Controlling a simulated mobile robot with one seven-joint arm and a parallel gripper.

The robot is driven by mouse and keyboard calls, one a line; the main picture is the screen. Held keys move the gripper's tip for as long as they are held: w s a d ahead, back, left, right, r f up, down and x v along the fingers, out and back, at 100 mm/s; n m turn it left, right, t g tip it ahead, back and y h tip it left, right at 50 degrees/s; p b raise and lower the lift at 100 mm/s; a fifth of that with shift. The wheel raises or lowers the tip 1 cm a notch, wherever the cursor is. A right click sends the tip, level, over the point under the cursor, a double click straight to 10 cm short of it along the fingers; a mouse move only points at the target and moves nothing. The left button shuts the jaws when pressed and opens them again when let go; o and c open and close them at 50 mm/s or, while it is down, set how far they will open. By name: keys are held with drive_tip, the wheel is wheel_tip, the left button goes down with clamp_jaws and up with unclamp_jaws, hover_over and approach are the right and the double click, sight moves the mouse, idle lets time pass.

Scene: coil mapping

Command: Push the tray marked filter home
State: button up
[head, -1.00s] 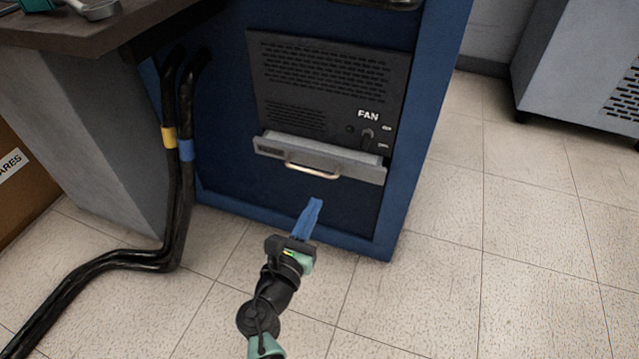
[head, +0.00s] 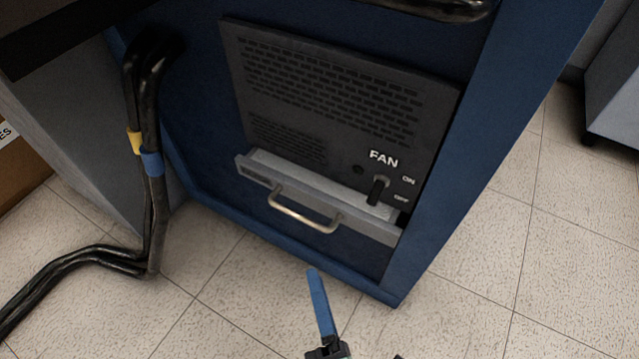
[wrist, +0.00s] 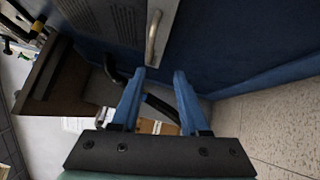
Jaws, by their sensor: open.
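The tray (head: 258,178) is a grey drawer front with a metal bar handle (head: 306,214), low in the blue cabinet. It sticks out from the panel, and its top face shows. Any label on it is too small to read. My gripper (head: 314,272) is in front of and below the tray, apart from it; one blue finger shows clearly. In the wrist view both blue fingers of my gripper (wrist: 160,76) are spread with nothing between them. The handle (wrist: 153,38) is just beyond the fingertips there, with the tray front (wrist: 165,22) beside it.
A dark vented panel marked FAN (head: 330,95) with a switch (head: 377,190) is directly above the tray. Black cables (head: 148,190) run down to the floor at the left. The tiled floor (head: 470,270) at the right is clear.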

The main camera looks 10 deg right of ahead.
sight(299, 214)
drive_tip(key=shift+t, duration=0.3)
drive_tip(key=b+x, duration=0.1)
drive_tip(key=x, duration=0.7)
drive_tip(key=r+b+x, duration=0.1)
drive_tip(key=x, duration=0.3)
drive_tip(key=shift+w+r+b, duration=0.1)
drive_tip(key=shift+w+b, duration=0.15)
drive_tip(key=shift+b, duration=0.05)
clamp_jaws()
idle(0.7)
